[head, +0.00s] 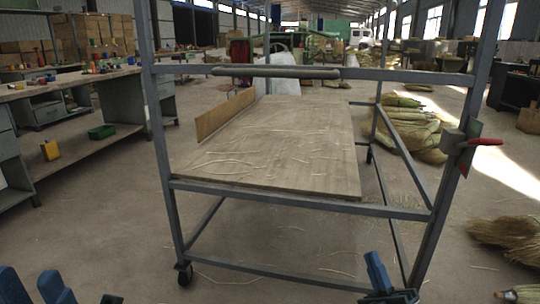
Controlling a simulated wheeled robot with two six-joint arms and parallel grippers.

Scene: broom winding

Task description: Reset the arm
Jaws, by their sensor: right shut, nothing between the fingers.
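My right gripper (378,272) shows at the bottom edge, right of centre, with its blue fingers closed and nothing held. It is in front of the grey metal frame (300,193), low and apart from the worktop. Blue parts of my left gripper (35,288) show at the bottom left corner, cut off by the picture edge. I cannot tell whether it is open or shut.
The frame's wooden top (280,140) bears loose straw strands. A red-handled tool (485,142) is on its right post. A workbench (60,90) stands at left. Straw bundles (505,235) lie at right, and more (412,130) behind the frame. Floor in front is mostly clear.

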